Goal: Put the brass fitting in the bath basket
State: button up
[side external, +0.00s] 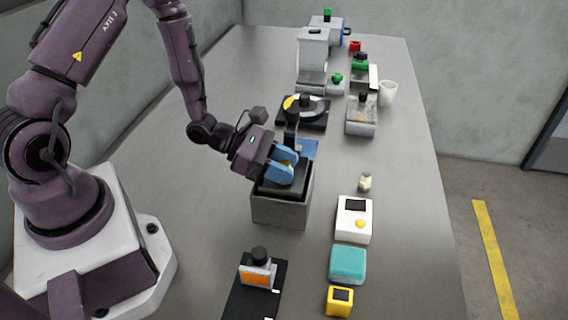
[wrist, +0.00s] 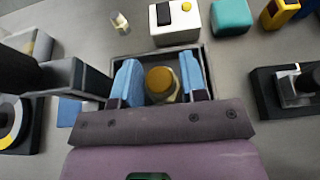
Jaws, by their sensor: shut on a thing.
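The brass fitting (wrist: 161,82) is a round, yellow-topped piece between the blue fingers of my gripper (wrist: 160,72) in the wrist view. The fingers are over this opening. How deep the fitting sits, and whether it touches the basket, is hidden.
A dark post (side external: 291,137) stands just behind the bath, near a blue pad (side external: 308,149). A small pale bottle (side external: 365,183), a white box with a yellow button (side external: 354,220) and a teal block (side external: 348,264) stand to the right. A black-based device (side external: 257,272) is in front.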

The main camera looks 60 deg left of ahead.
jog(key=o, duration=0.9)
jog(key=shift+f, duration=0.15)
jog(key=shift+o, duration=0.2)
